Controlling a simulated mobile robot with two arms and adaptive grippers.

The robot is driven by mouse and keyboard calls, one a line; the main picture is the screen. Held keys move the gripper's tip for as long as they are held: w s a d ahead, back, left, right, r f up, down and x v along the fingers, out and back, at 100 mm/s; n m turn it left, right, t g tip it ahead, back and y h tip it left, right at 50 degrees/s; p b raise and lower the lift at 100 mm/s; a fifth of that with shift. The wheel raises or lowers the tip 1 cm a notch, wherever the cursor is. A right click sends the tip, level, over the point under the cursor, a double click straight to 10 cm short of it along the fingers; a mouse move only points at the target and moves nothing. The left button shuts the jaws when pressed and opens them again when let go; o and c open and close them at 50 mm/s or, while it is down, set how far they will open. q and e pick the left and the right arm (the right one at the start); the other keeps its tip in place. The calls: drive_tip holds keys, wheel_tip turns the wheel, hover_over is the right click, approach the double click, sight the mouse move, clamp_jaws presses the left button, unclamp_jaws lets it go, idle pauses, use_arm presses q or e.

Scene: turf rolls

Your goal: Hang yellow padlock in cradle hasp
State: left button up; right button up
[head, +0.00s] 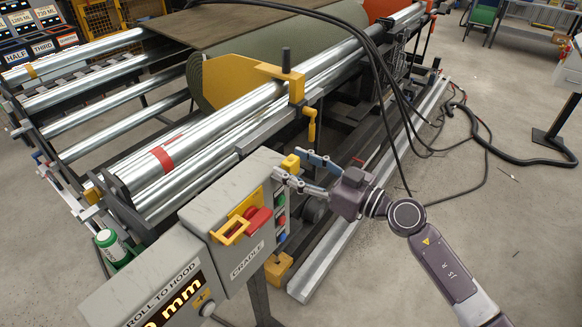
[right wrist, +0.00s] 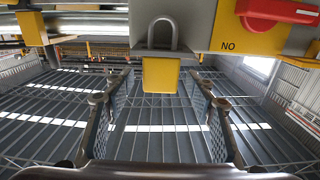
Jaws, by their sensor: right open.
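The yellow padlock (head: 290,162) is at the top right end of the grey cradle box. In the right wrist view the padlock body (right wrist: 161,76) is below its grey shackle (right wrist: 163,34), which stands against a grey part of the box. My right gripper (head: 286,166) is open, with its fingers on either side of the padlock. In the right wrist view a gap shows between the fingers and the padlock. The cradle hasp (head: 231,230) is yellow, beside a red handle (head: 259,221) on the box face. My left gripper is not in view.
The box (head: 222,262) carries a CRADLE label, with coloured buttons on its right side. Steel rollers (head: 160,160) and a yellow plate with a black-topped post (head: 287,62) stand behind. Black cables (head: 390,90) hang behind my right arm.

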drive_tip(key=shift+w+a, duration=0.4)
drive_tip(key=shift+a, duration=0.2)
drive_tip(key=shift+d, duration=0.1)
drive_tip(key=c, duration=0.5)
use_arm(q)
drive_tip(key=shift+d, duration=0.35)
use_arm(e)
drive_tip(key=c, duration=0.8)
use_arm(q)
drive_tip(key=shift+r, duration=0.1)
use_arm(e)
drive_tip(key=shift+r, duration=0.1)
